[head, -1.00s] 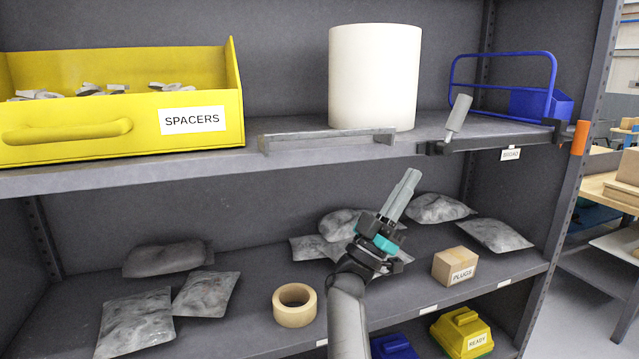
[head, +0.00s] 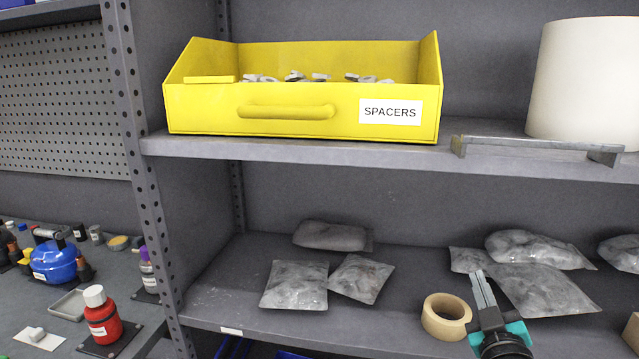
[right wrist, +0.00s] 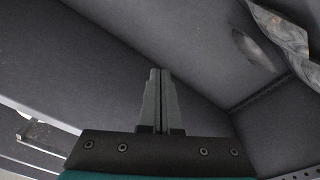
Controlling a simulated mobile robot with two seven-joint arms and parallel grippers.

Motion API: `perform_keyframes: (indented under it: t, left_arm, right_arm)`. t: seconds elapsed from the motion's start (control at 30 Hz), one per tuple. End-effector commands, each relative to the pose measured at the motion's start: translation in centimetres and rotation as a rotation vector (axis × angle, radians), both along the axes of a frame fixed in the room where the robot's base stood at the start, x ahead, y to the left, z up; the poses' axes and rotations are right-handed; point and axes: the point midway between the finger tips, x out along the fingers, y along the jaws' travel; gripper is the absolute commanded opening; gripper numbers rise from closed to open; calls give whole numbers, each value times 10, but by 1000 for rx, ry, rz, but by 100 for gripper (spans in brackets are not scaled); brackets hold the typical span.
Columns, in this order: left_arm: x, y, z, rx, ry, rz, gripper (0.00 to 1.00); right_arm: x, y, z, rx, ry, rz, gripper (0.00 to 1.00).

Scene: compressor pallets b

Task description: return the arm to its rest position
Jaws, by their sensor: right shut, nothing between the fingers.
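My right gripper (head: 482,291) is at the lower right of the head view, in front of the lower shelf, just right of the tape roll (head: 446,316). Its two grey fingers point up and are together, with nothing between them. In the right wrist view the fingers (right wrist: 158,100) are also closed and empty, with grey shelf surfaces beyond them. Most of the right arm is out of the head view below. My left gripper is not in view.
A yellow SPACERS bin (head: 300,122) and a white cylinder (head: 590,85) stand on the upper shelf (head: 330,151). Grey bags (head: 295,285) lie on the lower shelf (head: 230,300). A red bottle (head: 101,318) and blue pot (head: 52,262) stand on a bench at left.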

Motion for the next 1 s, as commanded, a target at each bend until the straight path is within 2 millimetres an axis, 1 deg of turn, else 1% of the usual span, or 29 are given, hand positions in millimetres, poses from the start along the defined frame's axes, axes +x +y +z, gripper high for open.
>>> perform_keyframes:
  t: [0.03, 0.1, 0.17, 0.2, 0.27, 0.3, 0.37, 0.4, 0.43, 0.5, 0.63, 0.8, 0.9, 0.93, 1.0]
  left_arm:
    - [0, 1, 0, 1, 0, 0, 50]
    - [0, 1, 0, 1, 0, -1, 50]
    - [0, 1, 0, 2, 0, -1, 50]
    - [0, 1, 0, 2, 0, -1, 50]
    - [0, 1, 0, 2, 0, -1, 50]
    - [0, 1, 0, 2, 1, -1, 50]
    - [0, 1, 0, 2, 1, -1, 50]
    - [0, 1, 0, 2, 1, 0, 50]
    - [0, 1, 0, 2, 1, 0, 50]
    - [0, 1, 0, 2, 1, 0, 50]
    - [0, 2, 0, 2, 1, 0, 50]
    - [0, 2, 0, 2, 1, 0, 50]
    - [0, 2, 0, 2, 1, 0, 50]
    - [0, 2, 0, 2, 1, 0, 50]
    - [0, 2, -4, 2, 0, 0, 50]
  right_arm:
    - [-9, 13, -20, 27, 83, 36, 0]
    - [-22, 31, -47, 78, 205, 77, 0]
    - [-37, 45, -70, 122, 310, 103, 0]
    - [-48, 54, -84, 151, 381, 116, 0]
    - [-69, 67, -106, 193, 490, 130, 0]
    - [-83, 75, -120, 222, 562, 133, 0]
    - [-108, 87, -138, 264, 670, 134, 0]
    - [-125, 94, -149, 291, 741, 130, 0]
    - [-138, 99, -157, 310, 791, 125, 0]
    - [-167, 108, -171, 348, 899, 109, 0]
    - [-214, 119, -187, 404, 1060, 68, 0]
    - [-267, 129, -198, 457, 1226, 10, 0]
    - [-297, 132, -200, 480, 1314, -29, 0]
    - [-306, 133, -200, 487, 1340, -43, 0]
    - [-299, 133, -220, 485, 1341, -45, 0]
